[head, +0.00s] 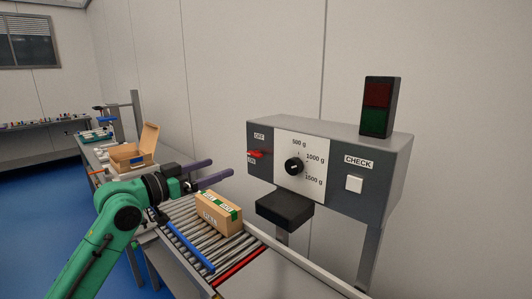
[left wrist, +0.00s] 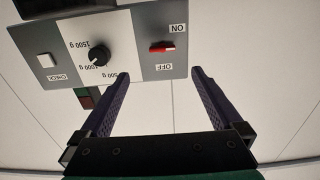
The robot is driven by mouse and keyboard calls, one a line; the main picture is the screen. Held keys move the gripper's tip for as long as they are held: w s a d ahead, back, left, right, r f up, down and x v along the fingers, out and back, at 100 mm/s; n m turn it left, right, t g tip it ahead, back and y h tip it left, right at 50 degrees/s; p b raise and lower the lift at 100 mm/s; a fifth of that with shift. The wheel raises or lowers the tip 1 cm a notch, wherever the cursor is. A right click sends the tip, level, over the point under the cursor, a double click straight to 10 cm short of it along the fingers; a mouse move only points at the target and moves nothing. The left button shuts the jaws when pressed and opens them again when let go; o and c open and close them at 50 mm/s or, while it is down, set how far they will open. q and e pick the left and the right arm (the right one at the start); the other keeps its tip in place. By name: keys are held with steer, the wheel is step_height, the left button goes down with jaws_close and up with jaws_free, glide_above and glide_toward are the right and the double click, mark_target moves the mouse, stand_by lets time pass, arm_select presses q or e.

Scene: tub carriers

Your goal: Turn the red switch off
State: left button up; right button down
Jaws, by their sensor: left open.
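The red switch (head: 257,153) is on the left part of the grey control box's front, between an OFF label above and an ON label below. Its lever appears close to the ON label. In the upside-down left wrist view the switch (left wrist: 163,48) lies ahead of the fingers, a little beyond their tips. My left gripper (head: 222,166) is open and empty, its two purple fingers pointing at the panel left of the switch, apart from it. The fingers also show in the left wrist view (left wrist: 160,73). My right gripper is out of view.
The control box (head: 340,194) also has a black dial (head: 294,167), a white CHECK button (head: 354,184), a dark lamp unit (head: 377,107) on top and a black block (head: 285,209) jutting out below. A carton (head: 219,214) sits on the roller conveyor (head: 185,235) under my gripper.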

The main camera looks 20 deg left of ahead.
mark_target(252, 155)
arm_select(q)
steer(key=p+x, duration=0.3)
steer(key=x, duration=0.3)
steer(key=p+x, duration=0.4)
steer(key=x, duration=0.2)
steer(key=shift+w+a+r, duration=0.15)
steer(key=shift+w+r, duration=0.05)
steer(key=shift+w, duration=0.1)
steer(key=shift+w+f, duration=0.25)
steer(key=shift+w, duration=0.1)
steer(key=c, duration=1.4)
